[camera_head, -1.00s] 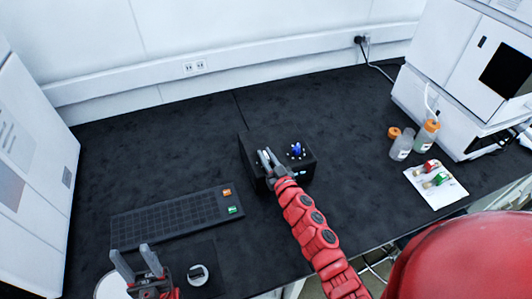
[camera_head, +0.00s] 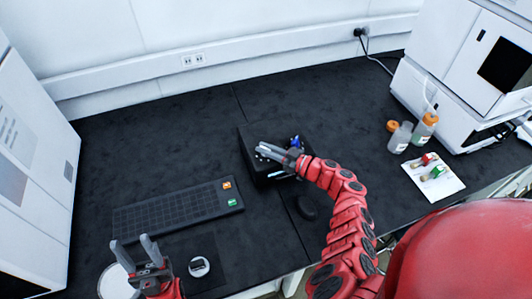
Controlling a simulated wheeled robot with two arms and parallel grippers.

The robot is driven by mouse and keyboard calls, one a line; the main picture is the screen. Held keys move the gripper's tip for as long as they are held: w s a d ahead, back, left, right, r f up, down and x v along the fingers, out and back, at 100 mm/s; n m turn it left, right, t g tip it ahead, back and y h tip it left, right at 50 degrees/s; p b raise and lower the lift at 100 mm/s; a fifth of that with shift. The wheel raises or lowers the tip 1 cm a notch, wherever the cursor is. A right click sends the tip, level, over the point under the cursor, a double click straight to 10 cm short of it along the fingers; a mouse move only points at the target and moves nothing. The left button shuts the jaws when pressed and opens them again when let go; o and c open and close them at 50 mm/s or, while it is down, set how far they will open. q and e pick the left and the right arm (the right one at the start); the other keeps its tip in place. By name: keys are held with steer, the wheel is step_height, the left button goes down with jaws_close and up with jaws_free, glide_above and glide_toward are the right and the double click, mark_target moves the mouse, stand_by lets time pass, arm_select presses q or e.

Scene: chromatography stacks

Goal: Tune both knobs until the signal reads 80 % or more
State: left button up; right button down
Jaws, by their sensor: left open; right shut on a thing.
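A black box (camera_head: 252,160) stands mid-table. A blue knob (camera_head: 296,141) sits on the right of its top, ringed by small white marks. My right gripper (camera_head: 264,151) reaches over the left part of the top from the right. It is shut on the left knob there, which its fingers hide. A small pale-blue lit readout (camera_head: 277,175) shows on the box's front; it is too small to read. My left gripper (camera_head: 135,250) is open and empty at the lower left, away from the box.
A dark rounded object (camera_head: 306,207) lies in front. Bottles (camera_head: 400,137) and a white card (camera_head: 447,186) with red and green items are at right. The table behind is clear.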

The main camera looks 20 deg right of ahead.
steer(key=shift+n+g+y+b, duration=0.3)
steer(key=shift+g+b, duration=0.1)
steer(key=shift+a, duration=0.1)
steer(key=c, duration=0.9)
jaws_free()
steer(key=shift+w+f, duration=0.1)
steer(key=b+v, duration=0.2)
steer(key=v, duration=1.5)
